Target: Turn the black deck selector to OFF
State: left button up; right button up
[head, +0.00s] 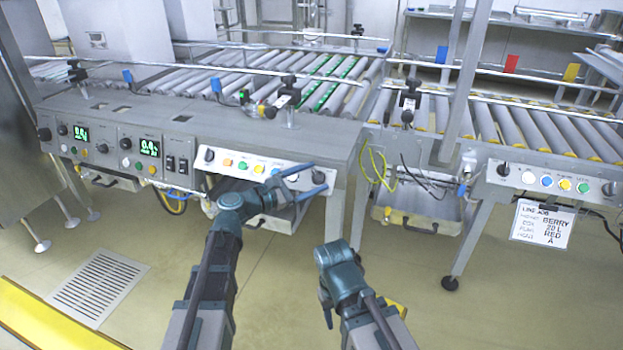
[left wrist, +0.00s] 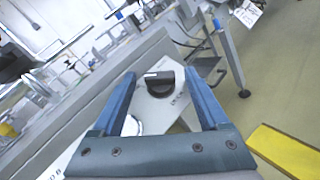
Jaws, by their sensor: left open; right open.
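A black selector knob (head: 319,177) sits at the right end of the white button panel (head: 225,160) on the front of the conveyor. In the left wrist view the black knob (left wrist: 165,84) shows between my finger bars, with a white mark at its upper left; the lettering beside it is too small to read. My left gripper (head: 306,180) is open, its fingers on either side of the knob in the picture; contact cannot be told. My right gripper (head: 328,308) is open and empty, low in front of the conveyor, away from the panel.

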pick_arm(q)
grip_shut()
jog(key=shift+w+a+r+m+g+p, duration=0.1)
jog(key=shift+r+m+g+p, duration=0.05)
jog(key=shift+m+g+p, duration=0.3)
jog(key=shift+w+r+m+g+p, duration=0.1)
jog(key=shift+m+g+p, duration=0.25)
jog(key=shift+m+p, duration=0.1)
jog(key=m+g+p, duration=0.3)
jog(key=g, duration=0.1)
jog(key=shift+w+r+m, duration=0.2)
jog(key=shift+r+m, duration=0.05)
jog(key=shift+m, duration=0.15)
jog(key=m+g+p, duration=0.2)
jog(key=p, duration=0.1)
jog(key=shift+m+g+y, duration=0.3)
jog(key=shift+y, duration=0.1)
jog(key=shift+f+m+g+y+p, duration=0.1)
jog(key=shift+m+g+y+p, duration=0.2)
jog(key=shift+m+g+p, duration=0.4)
